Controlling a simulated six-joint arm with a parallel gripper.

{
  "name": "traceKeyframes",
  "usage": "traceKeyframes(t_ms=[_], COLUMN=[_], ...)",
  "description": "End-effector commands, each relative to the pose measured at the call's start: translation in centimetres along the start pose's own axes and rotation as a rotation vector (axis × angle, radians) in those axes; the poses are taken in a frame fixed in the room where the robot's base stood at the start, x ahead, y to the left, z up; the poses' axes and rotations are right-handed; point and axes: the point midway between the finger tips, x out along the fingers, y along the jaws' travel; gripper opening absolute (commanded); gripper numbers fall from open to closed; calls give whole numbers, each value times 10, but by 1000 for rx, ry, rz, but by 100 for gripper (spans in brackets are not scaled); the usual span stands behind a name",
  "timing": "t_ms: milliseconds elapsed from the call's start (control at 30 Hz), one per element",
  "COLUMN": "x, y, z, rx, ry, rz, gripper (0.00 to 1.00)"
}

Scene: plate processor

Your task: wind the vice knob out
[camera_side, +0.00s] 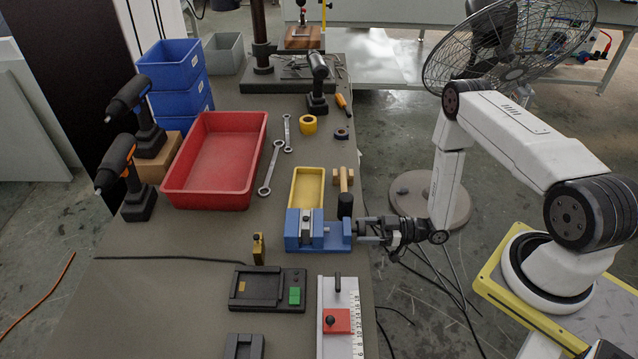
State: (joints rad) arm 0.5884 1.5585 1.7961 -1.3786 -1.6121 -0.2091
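The blue vice (331,241) stands on the bench near its right edge, with a grey metal block or jaw piece in its middle. My gripper (364,229) reaches in level from the right, its fingertips at the vice's right end. The vice knob is not clearly visible; the fingers cover the place where the vice's right end meets my gripper. The two fingers look a little apart, one above the other in the picture. I cannot tell whether they touch or grip the knob.
A wooden-headed mallet (343,180) with a black end stands just behind the vice, close to my gripper. A yellow tray (307,185) lies behind too.

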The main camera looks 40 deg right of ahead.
Motion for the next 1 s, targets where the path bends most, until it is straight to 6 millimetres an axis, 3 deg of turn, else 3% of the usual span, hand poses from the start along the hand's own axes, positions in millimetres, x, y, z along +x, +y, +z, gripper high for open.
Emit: traceKeyframes(t_ms=[433, 1000], x=[0, 0], y=[0, 1], z=[0, 0], rx=[-83, -455], ry=[0, -1], rz=[0, 1], gripper=[11, 11])
